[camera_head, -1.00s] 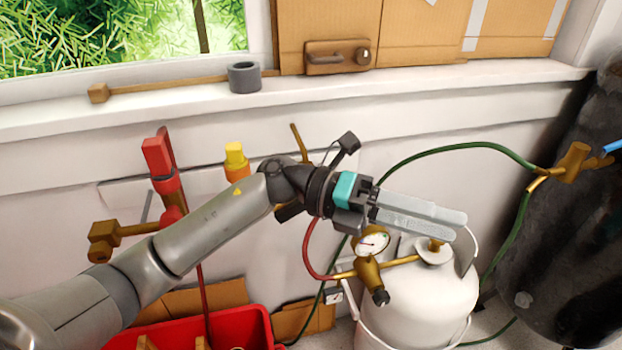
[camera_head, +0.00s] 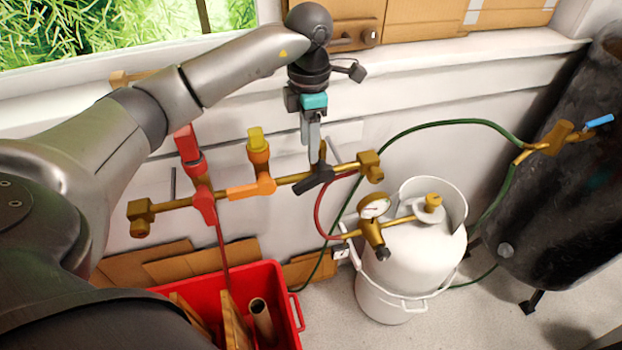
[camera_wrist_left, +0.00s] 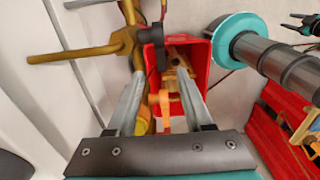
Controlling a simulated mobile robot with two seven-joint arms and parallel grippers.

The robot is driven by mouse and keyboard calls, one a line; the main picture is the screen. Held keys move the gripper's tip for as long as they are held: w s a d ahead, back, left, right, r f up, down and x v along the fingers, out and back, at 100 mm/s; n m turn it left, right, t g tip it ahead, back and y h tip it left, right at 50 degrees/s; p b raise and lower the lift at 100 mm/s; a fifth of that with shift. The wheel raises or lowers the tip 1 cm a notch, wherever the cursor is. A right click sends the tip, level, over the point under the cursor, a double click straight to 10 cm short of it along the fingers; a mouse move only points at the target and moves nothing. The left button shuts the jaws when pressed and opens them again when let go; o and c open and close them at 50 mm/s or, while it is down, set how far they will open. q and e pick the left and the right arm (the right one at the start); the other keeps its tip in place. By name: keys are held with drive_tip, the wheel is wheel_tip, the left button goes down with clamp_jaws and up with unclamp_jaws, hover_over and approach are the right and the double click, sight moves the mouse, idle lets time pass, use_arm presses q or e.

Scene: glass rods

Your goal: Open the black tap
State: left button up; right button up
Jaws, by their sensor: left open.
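The black tap (camera_head: 315,180) sits at the right part of a brass pipe along the wall. Its dark lever lies slanted across the pipe. My left gripper (camera_head: 312,140) reaches down from above, its fingertips just over the black tap. In the left wrist view the two grey fingers (camera_wrist_left: 160,75) are apart, and the dark lever (camera_wrist_left: 152,55) shows between or just beyond their tips. Contact cannot be told. My right gripper is not in the head view.
A red tap (camera_head: 203,195) and a yellow-orange tap (camera_head: 260,168) stand to the left on the same pipe. A red crate (camera_head: 290,322) is below. A white gas cylinder (camera_head: 415,265) with a gauge (camera_head: 374,206) stands right. A green hose (camera_head: 440,123) arcs behind it.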

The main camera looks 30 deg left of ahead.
sight(309, 178)
use_arm(q)
wheel_tip(309, 178, down, 11)
drive_tip(key=shift+f+b, duration=0.15)
drive_tip(key=shift+b, duration=0.35)
drive_tip(key=shift+c, duration=0.3)
clamp_jaws()
idle(0.9)
